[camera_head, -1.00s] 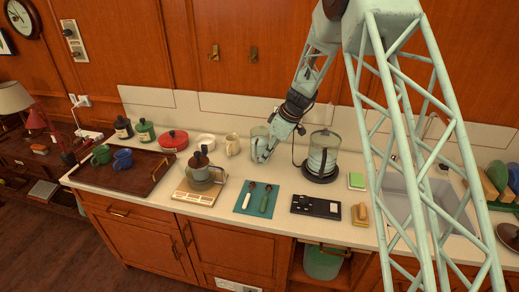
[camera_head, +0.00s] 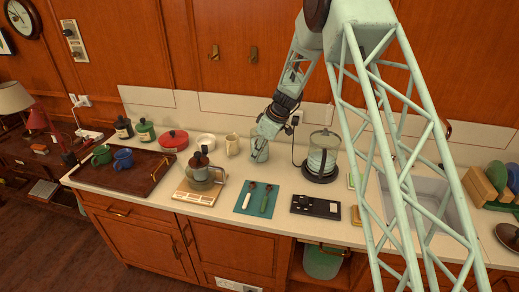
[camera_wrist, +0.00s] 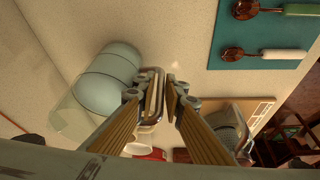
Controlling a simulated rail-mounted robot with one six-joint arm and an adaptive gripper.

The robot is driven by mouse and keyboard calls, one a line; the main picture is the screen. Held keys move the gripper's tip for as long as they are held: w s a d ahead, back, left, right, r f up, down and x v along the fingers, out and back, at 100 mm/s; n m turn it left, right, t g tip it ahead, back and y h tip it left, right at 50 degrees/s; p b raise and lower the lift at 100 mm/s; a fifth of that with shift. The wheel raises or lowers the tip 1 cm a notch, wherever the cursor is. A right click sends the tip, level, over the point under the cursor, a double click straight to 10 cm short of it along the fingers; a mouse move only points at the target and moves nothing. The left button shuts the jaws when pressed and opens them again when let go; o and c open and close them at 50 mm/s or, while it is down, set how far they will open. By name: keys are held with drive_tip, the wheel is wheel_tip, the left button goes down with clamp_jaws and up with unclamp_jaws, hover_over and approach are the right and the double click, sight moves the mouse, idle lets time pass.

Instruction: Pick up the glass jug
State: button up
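The glass jug (camera_head: 262,153) stands upright on the counter, partly hidden behind my gripper in the head view. In the wrist view the jug (camera_wrist: 103,82) is a clear, greenish cylinder at left, with its loop handle pointing toward my fingers. My gripper (camera_wrist: 163,84) is open, one finger on each side of the handle (camera_wrist: 157,110), which lies closer to the left finger. A gap shows between the handle and the right finger. In the head view my gripper (camera_head: 256,143) is at the jug's left side; its fingertips are hard to make out.
A glass kettle (camera_head: 322,160) on a black base stands right of the jug. A glass coffee pot (camera_head: 203,174) stands in front left. A teal mat (camera_head: 256,208) with two utensils lies in front.

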drive_tip(key=shift+c, duration=0.6)
clamp_jaws()
drive_tip(key=shift+r, duration=0.4)
drive_tip(key=shift+r, duration=1.3)
drive_tip(key=shift+s+r, duration=0.1)
drive_tip(key=shift+s, duration=0.05)
drive_tip(key=s+d+r+b, duration=0.1)
drive_tip(key=s+d, duration=0.3)
drive_tip(key=s, duration=1)
drive_tip(key=shift+s+d+r+b, duration=0.2)
drive_tip(key=shift+s+b, duration=0.1)
drive_tip(key=shift+b, duration=0.45)
drive_tip(key=shift+s, duration=0.2)
drive_tip(key=shift+w+r, duration=0.1)
drive_tip(key=shift+w, duration=0.05)
idle(1.1)
